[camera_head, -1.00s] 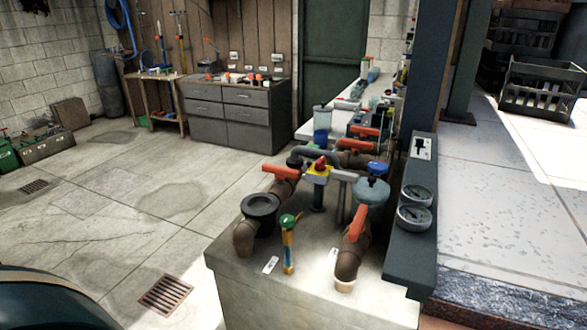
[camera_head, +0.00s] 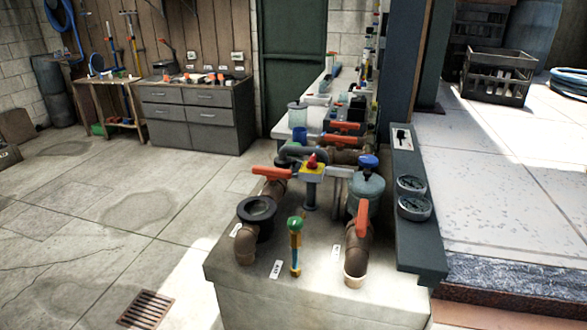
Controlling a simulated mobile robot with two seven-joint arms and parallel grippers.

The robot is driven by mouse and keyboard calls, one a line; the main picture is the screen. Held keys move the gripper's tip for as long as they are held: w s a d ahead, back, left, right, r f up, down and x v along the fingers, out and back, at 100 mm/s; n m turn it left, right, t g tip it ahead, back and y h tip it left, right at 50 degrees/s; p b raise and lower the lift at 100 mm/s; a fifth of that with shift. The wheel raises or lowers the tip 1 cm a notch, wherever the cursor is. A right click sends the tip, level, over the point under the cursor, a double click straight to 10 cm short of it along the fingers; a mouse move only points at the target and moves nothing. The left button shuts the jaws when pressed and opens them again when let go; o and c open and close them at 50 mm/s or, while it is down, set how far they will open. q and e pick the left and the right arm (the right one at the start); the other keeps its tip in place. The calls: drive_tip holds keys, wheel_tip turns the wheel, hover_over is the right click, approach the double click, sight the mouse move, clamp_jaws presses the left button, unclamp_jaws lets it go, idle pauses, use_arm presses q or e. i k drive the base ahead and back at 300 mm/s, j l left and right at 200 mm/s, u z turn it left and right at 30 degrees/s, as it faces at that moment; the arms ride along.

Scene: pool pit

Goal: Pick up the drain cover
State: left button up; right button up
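A rusty brown slotted grate, which looks like the drain cover (camera_head: 146,309), lies flat in the concrete floor at the lower left, left of the concrete block. Its front edge is near the bottom of the picture. Neither of my grippers shows in the head view.
A concrete block (camera_head: 250,302) with brown pipes, orange-handled valves and a green-topped tool (camera_head: 295,245) stands right of the grate. A ledge with gauges (camera_head: 412,205) runs along its right side. A grey drawer cabinet (camera_head: 195,115) stands at the back. The floor (camera_head: 110,225) behind the grate is open.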

sight(296, 165)
drive_tip(key=i+j+u, duration=0.25)
drive_tip(key=j+u, duration=0.15)
drive_tip(key=i+j+u, duration=0.75)
drive_tip(key=i+j+z, duration=0.15)
drive_tip(key=i+j, duration=0.15)
drive_tip(key=i, duration=0.25)
drive_tip(key=i+j+z, duration=0.15)
drive_tip(key=i+j, duration=0.25)
drive_tip(key=i, duration=0.15)
drive_tip(key=i+z, duration=0.15)
drive_tip(key=z, duration=0.3)
drive_tip(key=i+z, duration=0.15)
drive_tip(key=z, duration=0.25)
drive_tip(key=i+z, duration=0.15)
drive_tip(key=z, duration=0.3)
drive_tip(key=i+j+z, duration=0.15)
drive_tip(key=z, duration=0.25)
drive_tip(key=i+j+z, duration=0.1)
drive_tip(key=z, duration=0.35)
drive_tip(key=j+z, duration=0.25)
drive_tip(key=z, duration=0.2)
drive_tip(key=i+j+z, duration=0.1)
drive_tip(key=j+z, duration=0.15)
drive_tip(key=z, duration=0.15)
